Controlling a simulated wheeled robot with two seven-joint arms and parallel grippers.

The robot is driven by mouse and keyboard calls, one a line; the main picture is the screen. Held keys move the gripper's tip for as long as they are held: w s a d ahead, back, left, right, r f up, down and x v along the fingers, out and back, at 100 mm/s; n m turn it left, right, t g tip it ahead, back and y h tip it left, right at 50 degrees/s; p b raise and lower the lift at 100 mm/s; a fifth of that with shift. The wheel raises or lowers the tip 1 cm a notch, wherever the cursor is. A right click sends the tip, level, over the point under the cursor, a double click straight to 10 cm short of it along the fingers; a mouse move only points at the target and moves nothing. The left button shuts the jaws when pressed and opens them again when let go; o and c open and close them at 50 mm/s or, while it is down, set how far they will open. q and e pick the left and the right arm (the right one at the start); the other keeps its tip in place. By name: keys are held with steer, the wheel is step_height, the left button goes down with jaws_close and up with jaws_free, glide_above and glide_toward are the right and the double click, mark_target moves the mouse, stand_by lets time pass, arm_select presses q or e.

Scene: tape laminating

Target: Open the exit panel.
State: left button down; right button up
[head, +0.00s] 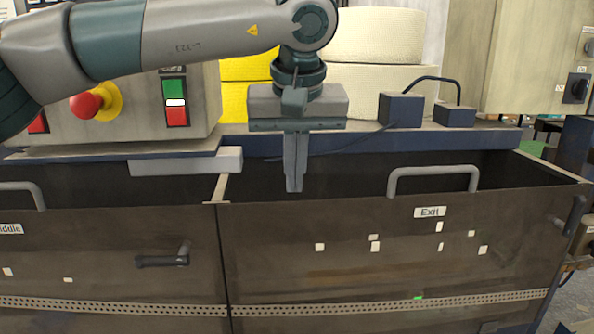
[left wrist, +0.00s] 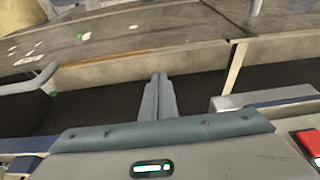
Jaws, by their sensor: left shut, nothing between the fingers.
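The exit panel (head: 350,270) is a dark brown panel at the right of the head view, marked by a white "Exit" label (head: 430,212). A grey bar handle (head: 433,178) stands on its top edge, and a dark gap shows behind that edge. My left gripper (head: 294,188) points down over the gap, left of the handle and apart from it. Its fingers are together and empty. In the left wrist view the closed fingers (left wrist: 158,85) point toward the panel's top edge (left wrist: 140,62), with the handle (left wrist: 30,80) at the left. My right gripper is not in view.
The middle panel (head: 100,240) stands to the left, with its own handle (head: 22,190) and a dark latch (head: 165,260). A control box with a red button (head: 86,105) is at the upper left. Small dark blue blocks (head: 401,110) sit on the ledge behind the gap.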

arm_select(q)
steer(key=s, duration=0.2)
steer(key=s+p, duration=0.1)
steer(key=s, duration=0.1)
steer(key=shift+d+r, duration=0.1)
steer(key=shift+r, duration=0.1)
steer(key=shift+s, duration=0.1)
